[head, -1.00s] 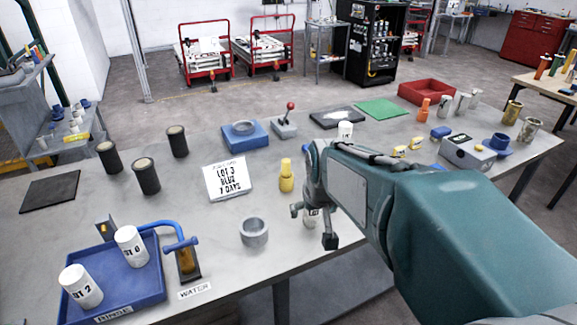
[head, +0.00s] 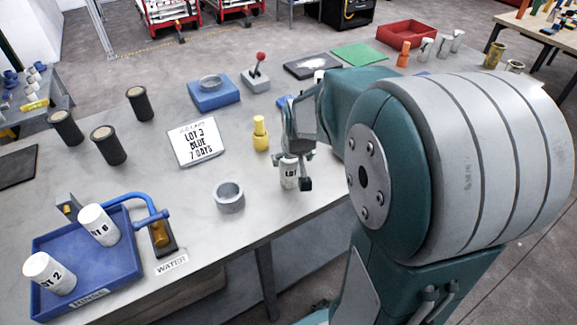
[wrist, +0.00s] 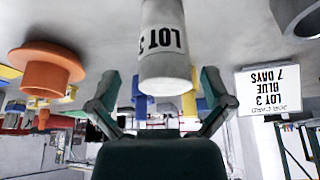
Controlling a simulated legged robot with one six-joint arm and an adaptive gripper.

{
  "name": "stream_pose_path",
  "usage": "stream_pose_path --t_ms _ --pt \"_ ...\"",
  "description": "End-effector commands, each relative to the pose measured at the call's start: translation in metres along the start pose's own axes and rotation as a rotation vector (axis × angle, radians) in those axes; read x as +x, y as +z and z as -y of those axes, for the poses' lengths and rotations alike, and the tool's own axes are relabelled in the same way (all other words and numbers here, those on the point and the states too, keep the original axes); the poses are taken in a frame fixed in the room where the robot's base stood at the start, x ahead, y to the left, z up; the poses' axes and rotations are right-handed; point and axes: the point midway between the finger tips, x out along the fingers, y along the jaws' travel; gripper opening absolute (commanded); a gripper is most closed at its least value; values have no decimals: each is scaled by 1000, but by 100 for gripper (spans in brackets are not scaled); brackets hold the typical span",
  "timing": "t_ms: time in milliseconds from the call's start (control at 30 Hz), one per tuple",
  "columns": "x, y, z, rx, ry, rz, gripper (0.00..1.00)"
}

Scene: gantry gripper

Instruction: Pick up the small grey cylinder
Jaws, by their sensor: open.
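A small pale grey-white cylinder (head: 289,174) with a "LOT 3" label stands upright near the table's front edge. It also shows large in the wrist view (wrist: 163,55), which is upside down. My gripper (head: 292,168) is open above and around it, one finger on each side; in the wrist view (wrist: 162,85) gaps show between the fingers and the cylinder. The upper part of the cylinder is partly hidden by my gripper in the head view. A grey hollow ring-shaped cup (head: 229,198) stands to its left, apart from my gripper.
A yellow bottle-shaped piece (head: 261,134) stands close behind my gripper. A "LOT 3 BLUE 7 DAYS" card (head: 194,142) stands further left. A blue tray (head: 115,268) with two white cylinders is at the front left. An orange flanged piece (wrist: 45,68) shows in the wrist view.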

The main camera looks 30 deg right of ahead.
Motion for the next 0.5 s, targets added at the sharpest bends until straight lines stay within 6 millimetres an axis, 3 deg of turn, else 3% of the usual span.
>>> stream_pose_path --t_ms 200,500 --pt "28 -2 1 -2 0 2 100" --pt "32 -2 1 -1 0 -1 100"
